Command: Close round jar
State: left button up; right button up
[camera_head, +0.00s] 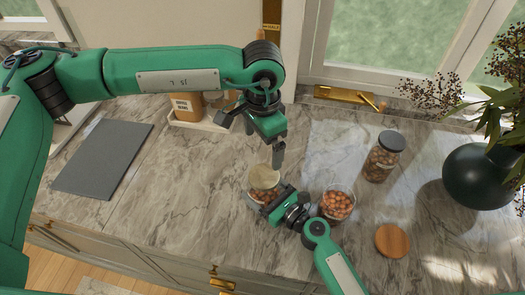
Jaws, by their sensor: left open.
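A round glass jar (264,190) of brown nuts stands on the marble counter near the middle, with a pale round top (263,175) that looks like its lid or mouth. A second round glass jar (337,205) of nuts stands to its right and looks open. A round wooden lid (393,241) lies flat on the counter at the lower right. My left gripper (256,143) is open and empty, pointing down just above the first jar. My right gripper (268,197) is at the first jar's front right side and partly hides it. Its fingers are too hidden to read.
A dark-lidded jar (382,160) stands behind the second jar. A dark round vase (478,176) with a plant is at the right. A grey board (103,158) lies at the left, and canisters (187,105) stand at the back. The counter between board and jars is clear.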

jog(key=o, duration=1.7)
jog(key=shift+s, duration=0.1)
jog(key=b+v, duration=0.2)
jog(key=v, duration=0.4)
jog(key=shift+s+d+f, duration=0.1)
jog(key=shift+d, duration=0.05)
jog(key=shift+s+d, duration=0.35)
jog(key=shift+d, duration=0.05)
jog(key=shift+s, duration=0.1)
